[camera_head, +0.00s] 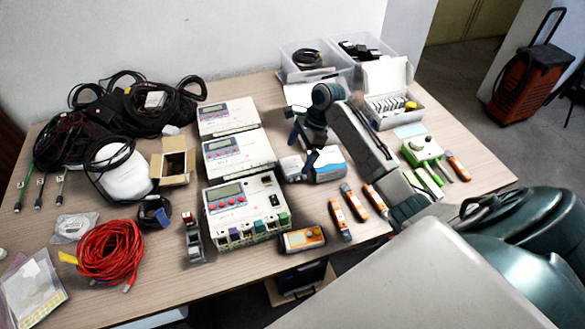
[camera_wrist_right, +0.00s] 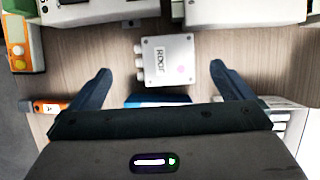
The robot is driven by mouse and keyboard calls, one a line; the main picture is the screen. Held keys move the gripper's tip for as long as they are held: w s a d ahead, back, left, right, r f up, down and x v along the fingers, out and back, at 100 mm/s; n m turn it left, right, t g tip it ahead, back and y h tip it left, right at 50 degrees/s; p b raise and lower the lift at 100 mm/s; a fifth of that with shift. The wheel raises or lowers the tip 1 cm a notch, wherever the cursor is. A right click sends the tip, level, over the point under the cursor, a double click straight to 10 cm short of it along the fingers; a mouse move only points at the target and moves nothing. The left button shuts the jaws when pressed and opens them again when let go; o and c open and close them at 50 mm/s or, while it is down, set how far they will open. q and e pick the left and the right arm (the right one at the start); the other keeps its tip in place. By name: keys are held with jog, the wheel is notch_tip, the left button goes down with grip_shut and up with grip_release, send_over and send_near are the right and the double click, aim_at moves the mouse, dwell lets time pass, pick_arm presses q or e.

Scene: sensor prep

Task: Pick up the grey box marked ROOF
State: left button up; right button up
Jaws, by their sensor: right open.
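The grey box marked ROOF (camera_wrist_right: 168,60) lies flat on the table in the right wrist view, its lettering turned sideways and cable glands along its left side. In the head view a small pale box (camera_head: 291,167) beside the right gripper appears to be the same one, partly hidden. My right gripper (camera_head: 302,148) is open and empty above the table. In the wrist view its fingers are spread on either side of the box, with their tips apart from it. My left gripper is out of view.
Grey instruments with displays (camera_head: 240,154) stand left of the right gripper. A blue and white box (camera_head: 329,165) is close on its right. Orange-handled tools (camera_head: 354,202) lie toward the front edge. Clear bins (camera_head: 289,66) and an open white carton (camera_head: 388,82) stand behind.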

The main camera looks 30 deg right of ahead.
aim_at(291, 166)
jog(key=p+x, duration=0.1)
jog(key=x, duration=0.6)
jog(key=shift+w+d+f, duration=0.1)
jog(key=shift+w+f, duration=0.05)
jog(key=shift+w, duration=0.05)
jog(key=c, duration=1.1)
